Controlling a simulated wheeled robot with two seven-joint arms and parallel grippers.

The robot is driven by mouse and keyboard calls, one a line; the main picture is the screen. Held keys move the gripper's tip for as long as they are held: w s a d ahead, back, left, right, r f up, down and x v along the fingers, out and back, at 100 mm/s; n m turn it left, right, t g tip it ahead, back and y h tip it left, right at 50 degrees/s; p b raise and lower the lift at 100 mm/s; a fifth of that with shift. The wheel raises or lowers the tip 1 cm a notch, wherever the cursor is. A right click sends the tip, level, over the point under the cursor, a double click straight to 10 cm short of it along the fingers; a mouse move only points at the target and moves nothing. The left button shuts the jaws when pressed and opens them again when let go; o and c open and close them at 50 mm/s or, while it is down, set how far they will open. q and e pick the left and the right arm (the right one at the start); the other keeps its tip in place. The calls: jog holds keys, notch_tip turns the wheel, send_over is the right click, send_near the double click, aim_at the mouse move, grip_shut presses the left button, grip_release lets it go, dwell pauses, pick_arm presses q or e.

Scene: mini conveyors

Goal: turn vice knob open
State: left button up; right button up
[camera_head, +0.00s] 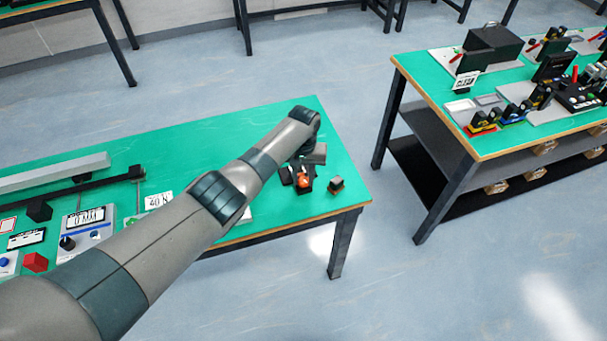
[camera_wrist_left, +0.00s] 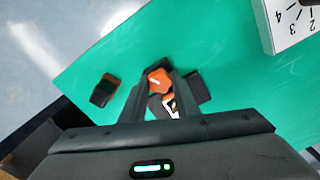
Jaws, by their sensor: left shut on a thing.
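The vice (camera_head: 293,184) is a small dark block near the right end of the green table. Its orange-red knob (camera_head: 304,181) faces the front; in the left wrist view the knob (camera_wrist_left: 159,80) shows between the fingers with a pale mark on it. My left gripper (camera_wrist_left: 158,85) is shut on the knob from above. In the head view my left arm reaches across the table, and the gripper (camera_head: 304,170) is partly hidden near the vice. The vice body (camera_wrist_left: 196,88) is partly hidden by the fingers in the wrist view. My right gripper is not in view.
A small dark block (camera_head: 336,185) lies on the table right of the vice, near the edge. A white dial plate (camera_wrist_left: 290,22) stands nearby in the wrist view. Another table (camera_head: 440,84) stands at right.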

aim_at(303, 180)
pick_arm(q)
jog(key=shift+w+r+n+p, duration=0.15)
jog(key=shift+n+p, duration=0.35)
jog(key=shift+n, duration=1)
jog(key=o, duration=0.8)
jog(key=shift+c, duration=0.2)
jog(key=shift+r, duration=0.9)
notch_tip(303, 180, up, 16)
jog(key=b, duration=0.2)
jog(key=shift+f, duration=0.2)
